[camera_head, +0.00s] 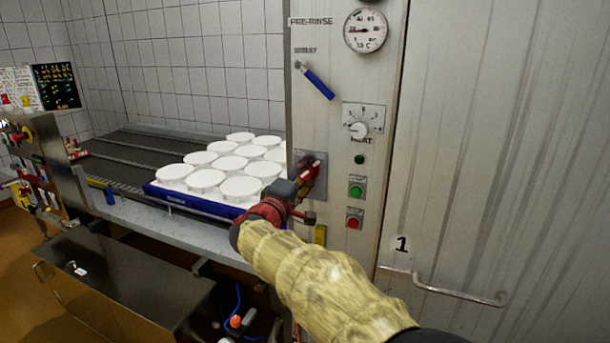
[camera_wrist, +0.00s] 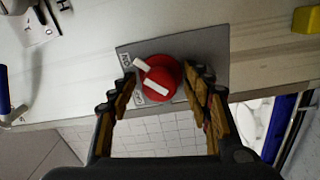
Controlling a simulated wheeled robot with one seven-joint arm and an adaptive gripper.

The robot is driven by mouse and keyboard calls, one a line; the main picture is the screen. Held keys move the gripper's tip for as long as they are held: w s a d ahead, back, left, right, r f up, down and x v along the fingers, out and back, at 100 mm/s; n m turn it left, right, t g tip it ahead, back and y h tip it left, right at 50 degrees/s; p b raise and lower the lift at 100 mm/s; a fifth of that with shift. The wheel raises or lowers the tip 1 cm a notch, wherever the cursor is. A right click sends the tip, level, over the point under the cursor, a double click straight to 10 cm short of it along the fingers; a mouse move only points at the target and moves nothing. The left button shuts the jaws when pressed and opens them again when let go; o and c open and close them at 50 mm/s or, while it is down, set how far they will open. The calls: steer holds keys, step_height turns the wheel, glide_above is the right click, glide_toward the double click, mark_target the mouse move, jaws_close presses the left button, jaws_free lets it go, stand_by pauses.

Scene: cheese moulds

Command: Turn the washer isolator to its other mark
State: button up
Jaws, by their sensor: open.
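The washer isolator is a red round knob (camera_wrist: 170,72) with white bars across its face, on a grey plate (camera_wrist: 208,62). Small labels stand on the plate's left side in the wrist view, too blurred to read surely. In the head view the plate (camera_head: 318,158) sits on the pale panel, and the knob is largely hidden by my gripper (camera_head: 304,182). My gripper (camera_wrist: 162,84) is open, one finger on each side of the knob. I cannot tell whether either finger touches it.
Above the isolator are a blue-handled spray lever (camera_head: 320,86), a white dial (camera_head: 358,130) and a round gauge (camera_head: 365,30). Green (camera_head: 356,191) and red (camera_head: 354,222) buttons are close on the right. White moulds (camera_head: 240,187) stand in a blue tray (camera_head: 190,204) on the left.

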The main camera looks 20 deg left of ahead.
steer(key=s+a, duration=0.1)
steer(key=s, duration=1.1)
steer(key=shift+f, duration=0.3)
steer(key=s+d+f+g+h, duration=0.1)
steer(key=s+d+f+g, duration=0.15)
steer(key=f, duration=0.45)
steer(key=s+d+f+g, duration=0.2)
steer(key=d+f+g, duration=0.15)
steer(key=f, duration=0.35)
steer(key=s+d+f+m+g+h, duration=0.1)
steer(key=s+d+f+g, duration=0.2)
steer(key=d, duration=0.4)
steer(key=s+d+f+m+g, duration=0.15)
steer(key=s+d, duration=0.25)
steer(key=d, duration=0.4)
steer(key=s+d+m+g+y+p, duration=0.2)
steer(key=s+d+m+g+y, duration=0.2)
steer(key=s+d+m, duration=1)
steer(key=s+d+r+t, duration=0.1)
steer(key=s+d, duration=0.1)
steer(key=d, duration=0.3)
steer(key=s+d+r+n, duration=0.1)
steer(key=s+d+r, duration=0.1)
steer(key=d, duration=0.2)
steer(key=shift+s+d+r+t, duration=0.3)
steer(key=shift+s+d+t, duration=0.05)
